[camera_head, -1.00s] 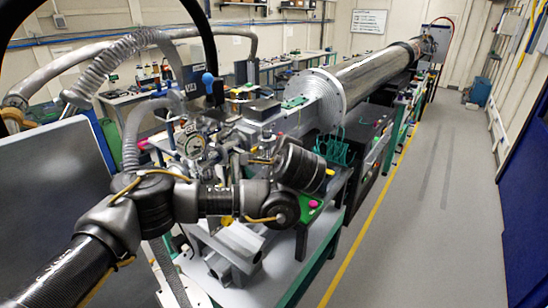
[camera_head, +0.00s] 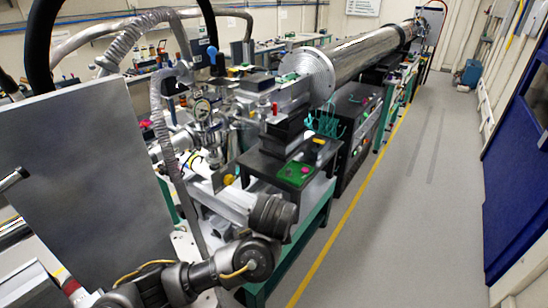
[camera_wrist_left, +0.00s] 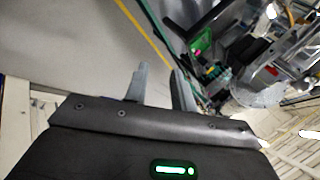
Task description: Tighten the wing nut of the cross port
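The metal vacuum port assembly with a round pressure gauge (camera_head: 203,108) and a blue-topped valve (camera_head: 212,55) stands at the near end of the beamline. I cannot make out the wing nut at this size. My left arm comes in low from the bottom, its dark wrist in front of the bench and below the assembly; its fingers cannot be made out in the head view. In the left wrist view my left gripper (camera_wrist_left: 159,86) has its two grey fingers apart with nothing between them. Beamline equipment shows tilted at the right there. My right gripper is not in view.
A large grey panel (camera_head: 85,150) stands at the left. A long steel tube (camera_head: 365,55) runs away behind. The floor (camera_head: 410,215) right of the yellow line is clear.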

